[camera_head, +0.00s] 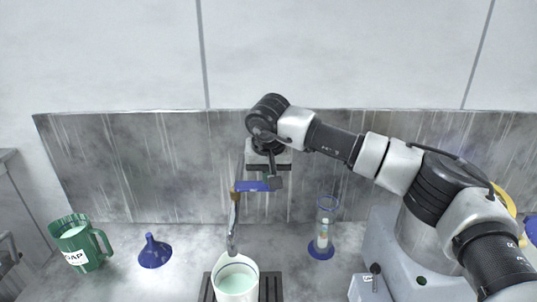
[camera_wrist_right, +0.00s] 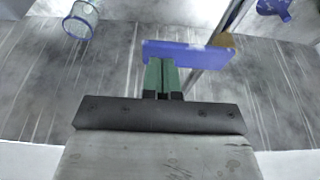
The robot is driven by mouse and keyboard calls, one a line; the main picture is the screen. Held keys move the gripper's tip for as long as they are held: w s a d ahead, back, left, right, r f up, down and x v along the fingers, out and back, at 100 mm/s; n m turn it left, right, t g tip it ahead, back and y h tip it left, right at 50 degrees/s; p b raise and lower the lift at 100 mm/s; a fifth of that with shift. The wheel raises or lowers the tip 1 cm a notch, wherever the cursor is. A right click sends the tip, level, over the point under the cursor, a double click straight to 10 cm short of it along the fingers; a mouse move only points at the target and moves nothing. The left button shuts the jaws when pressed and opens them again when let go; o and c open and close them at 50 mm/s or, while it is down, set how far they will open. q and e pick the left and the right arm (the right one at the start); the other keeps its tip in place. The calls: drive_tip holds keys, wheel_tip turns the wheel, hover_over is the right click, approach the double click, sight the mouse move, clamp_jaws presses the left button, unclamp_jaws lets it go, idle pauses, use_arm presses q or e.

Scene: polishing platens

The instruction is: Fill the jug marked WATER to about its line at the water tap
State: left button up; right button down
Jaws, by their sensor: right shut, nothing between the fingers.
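A white jug (camera_head: 235,293) stands on a dark slatted drain grate under the spout of the tap (camera_head: 234,222). My left gripper is not in view.
A green jug (camera_head: 75,236) lettered "OAP" stands at the left, with a blue funnel (camera_head: 153,252) beside it. A clear cylinder on a blue base (camera_head: 322,250) stands right of the tap. A grey box (camera_head: 369,288) is at front right. A stained splashback (camera_head: 120,170) rises behind.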

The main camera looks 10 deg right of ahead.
drive_tip(key=shift+f, duration=0.2)
drive_tip(key=f+y+b, duration=0.1)
drive_tip(key=b, duration=0.1)
drive_tip(key=f+y+b, duration=0.1)
drive_tip(key=b, duration=0.2)
drive_tip(key=d+f+y+b, duration=0.1)
drive_tip(key=f+b, duration=0.1)
drive_tip(key=b, duration=0.1)
drive_tip(key=shift+m+t+y, duration=0.3)
drive_tip(key=shift+y, duration=0.1)
drive_tip(key=shift+r+p, duration=0.35)
drive_tip(key=shift+r, duration=0.25)
drive_tip(key=shift+a, duration=0.1)
drive_tip(key=shift+s+r+p, duration=0.1)
drive_tip(key=shift+r+p, duration=0.45)
drive_tip(key=shift+r, duration=0.25)
